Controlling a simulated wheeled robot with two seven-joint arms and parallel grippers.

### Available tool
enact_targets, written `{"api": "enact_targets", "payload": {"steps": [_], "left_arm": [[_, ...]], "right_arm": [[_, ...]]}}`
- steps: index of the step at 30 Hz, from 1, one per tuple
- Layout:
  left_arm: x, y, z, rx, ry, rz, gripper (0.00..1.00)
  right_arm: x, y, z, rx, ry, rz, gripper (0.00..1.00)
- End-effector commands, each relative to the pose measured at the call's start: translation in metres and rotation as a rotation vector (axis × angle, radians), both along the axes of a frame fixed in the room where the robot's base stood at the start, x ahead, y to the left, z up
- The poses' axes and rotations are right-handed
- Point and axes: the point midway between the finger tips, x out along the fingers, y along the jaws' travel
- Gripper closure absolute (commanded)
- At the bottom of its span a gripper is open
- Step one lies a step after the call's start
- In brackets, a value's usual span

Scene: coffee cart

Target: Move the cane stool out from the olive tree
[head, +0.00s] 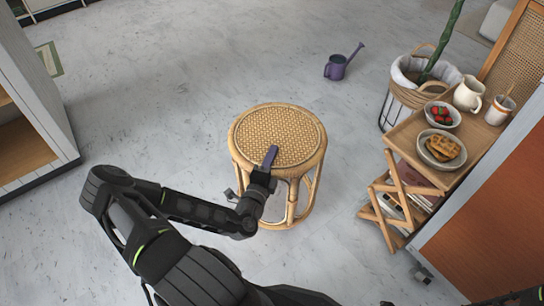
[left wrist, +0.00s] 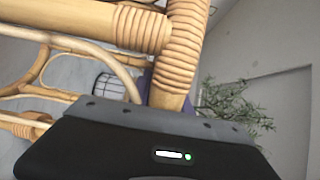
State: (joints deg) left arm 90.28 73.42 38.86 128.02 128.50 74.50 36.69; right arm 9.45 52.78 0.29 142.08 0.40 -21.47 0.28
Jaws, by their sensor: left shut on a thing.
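The cane stool (head: 278,132) stands upright on the grey floor in the middle of the head view, with a round woven seat and rattan legs. My left gripper (head: 266,165) is at the near edge of the seat, shut on the stool. In the left wrist view, wrapped cane parts of the stool (left wrist: 184,45) fill the top, just beyond the gripper body. The olive tree's trunk (head: 446,38) rises from a basket pot (head: 410,92) at the upper right, well apart from the stool. Its leaves (left wrist: 235,105) show in the left wrist view. My right gripper is not seen.
A folding wooden side table (head: 405,131) holds a waffle plate (head: 441,149), a strawberry bowl (head: 442,115) and mugs. A purple watering can (head: 338,66) stands on the floor behind the stool. A cabinet (head: 30,110) is at left. Floor left of the stool is clear.

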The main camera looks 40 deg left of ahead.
Motion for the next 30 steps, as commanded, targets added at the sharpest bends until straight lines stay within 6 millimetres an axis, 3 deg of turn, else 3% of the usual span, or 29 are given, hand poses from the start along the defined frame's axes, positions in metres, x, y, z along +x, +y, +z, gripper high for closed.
{"api": "enact_targets", "payload": {"steps": [5,17,30], "left_arm": [[0.001,0.0,0.003,0.005,-0.012,-0.001,1.0],[0.002,0.0,-0.043,0.005,-0.012,-0.001,1.0],[0.002,0.0,-0.046,0.005,-0.012,-0.001,1.0]], "right_arm": [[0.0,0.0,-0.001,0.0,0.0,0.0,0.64],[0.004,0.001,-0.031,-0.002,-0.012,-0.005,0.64],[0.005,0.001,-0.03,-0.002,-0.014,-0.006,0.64]]}}
